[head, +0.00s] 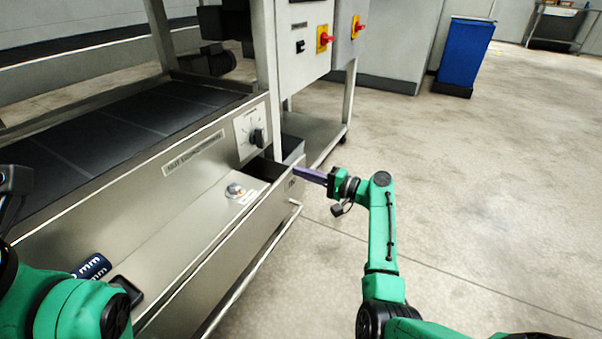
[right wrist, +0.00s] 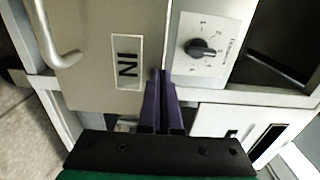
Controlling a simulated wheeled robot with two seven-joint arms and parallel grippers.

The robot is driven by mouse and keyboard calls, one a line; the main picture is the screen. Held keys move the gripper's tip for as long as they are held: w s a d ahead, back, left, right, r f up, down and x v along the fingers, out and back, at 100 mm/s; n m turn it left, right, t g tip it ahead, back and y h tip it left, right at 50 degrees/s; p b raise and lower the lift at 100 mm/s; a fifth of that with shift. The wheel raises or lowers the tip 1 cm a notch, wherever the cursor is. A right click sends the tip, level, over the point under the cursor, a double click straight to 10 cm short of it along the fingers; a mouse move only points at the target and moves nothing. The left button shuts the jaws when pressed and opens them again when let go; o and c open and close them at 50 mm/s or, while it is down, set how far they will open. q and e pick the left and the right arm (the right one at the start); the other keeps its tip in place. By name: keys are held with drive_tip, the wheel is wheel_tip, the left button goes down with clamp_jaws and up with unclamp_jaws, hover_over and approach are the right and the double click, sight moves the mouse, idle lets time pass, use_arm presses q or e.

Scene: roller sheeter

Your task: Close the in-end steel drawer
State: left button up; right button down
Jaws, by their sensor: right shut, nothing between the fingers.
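The in-end steel drawer (head: 283,197) stands out from the machine's side, with a dark gap behind the right end of its front. Its front, with the IN label (right wrist: 127,62), fills the upper left of the right wrist view, where a bar handle (right wrist: 55,40) also shows. My right gripper (head: 312,176) is shut and empty. Its purple fingertips (right wrist: 160,78) are at the drawer front's edge beside the IN label; I cannot tell whether they touch. My left arm shows at the lower left of the head view, but its fingers are out of sight.
A dial (head: 256,138) is on the panel above the drawer, and a round knob (head: 235,190) sits on the steel ledge. The dark belt (head: 110,125) lies behind. A control box with red switches (head: 325,39) stands beyond.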

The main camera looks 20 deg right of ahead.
drive_tip(key=b+x, duration=0.2)
drive_tip(key=x, duration=0.6)
drive_tip(key=shift+w+a, duration=0.2)
